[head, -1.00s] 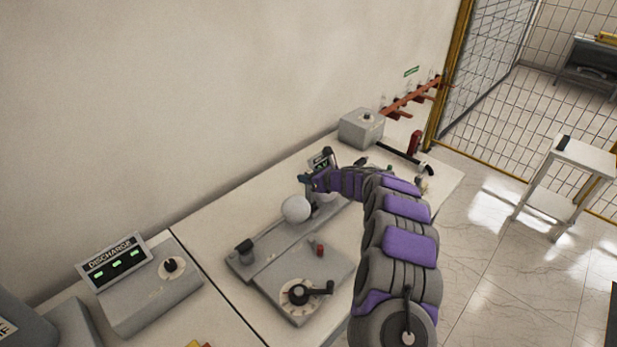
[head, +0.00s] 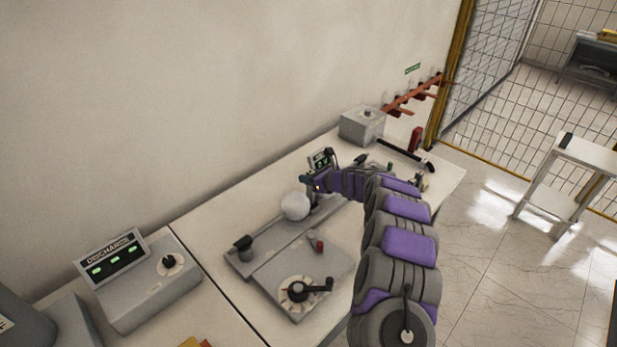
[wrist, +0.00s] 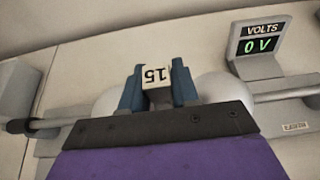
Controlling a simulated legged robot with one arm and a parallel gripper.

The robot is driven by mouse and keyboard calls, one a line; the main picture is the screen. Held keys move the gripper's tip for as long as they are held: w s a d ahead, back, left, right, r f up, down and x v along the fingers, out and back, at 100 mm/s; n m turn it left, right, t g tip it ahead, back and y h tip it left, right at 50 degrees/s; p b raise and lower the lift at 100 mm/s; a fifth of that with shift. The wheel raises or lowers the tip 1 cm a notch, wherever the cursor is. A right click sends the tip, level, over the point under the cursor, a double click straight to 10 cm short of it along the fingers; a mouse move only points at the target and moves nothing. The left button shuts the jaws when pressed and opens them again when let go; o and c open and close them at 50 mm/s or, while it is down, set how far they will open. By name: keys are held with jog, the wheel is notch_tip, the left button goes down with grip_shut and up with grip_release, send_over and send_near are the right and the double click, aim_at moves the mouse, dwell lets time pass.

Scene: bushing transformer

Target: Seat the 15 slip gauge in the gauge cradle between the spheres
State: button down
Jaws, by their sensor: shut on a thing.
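The slip gauge (wrist: 156,76), a pale block marked 15, shows in the wrist view between the blue fingers of my gripper (wrist: 158,88). My gripper is shut on it. A white sphere shows at each side, the left one (wrist: 103,104) and the right one (wrist: 222,88), both partly hidden by my gripper. In the head view my gripper (head: 311,184) is just behind the near white sphere (head: 295,206). The gauge cradle is not clearly visible, and whether the gauge touches it cannot be told.
The sphere apparatus (head: 290,265) has a dial and crank at its front. A volts display (wrist: 261,44) reads 0 V. A discharge box (head: 150,285) is at the left of the bench. A grey box (head: 362,127) stands behind, by the wall.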

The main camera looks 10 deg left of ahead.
jog(key=shift+f+b, duration=0.3)
jog(key=shift+f, duration=0.15)
jog(key=c, duration=0.8)
grip_release()
jog(key=shift+o, duration=0.2)
jog(key=p+v, duration=0.1)
jog(key=v, duration=1.6)
jog(key=shift+d+f, duration=0.15)
jog(key=shift+s, duration=0.2)
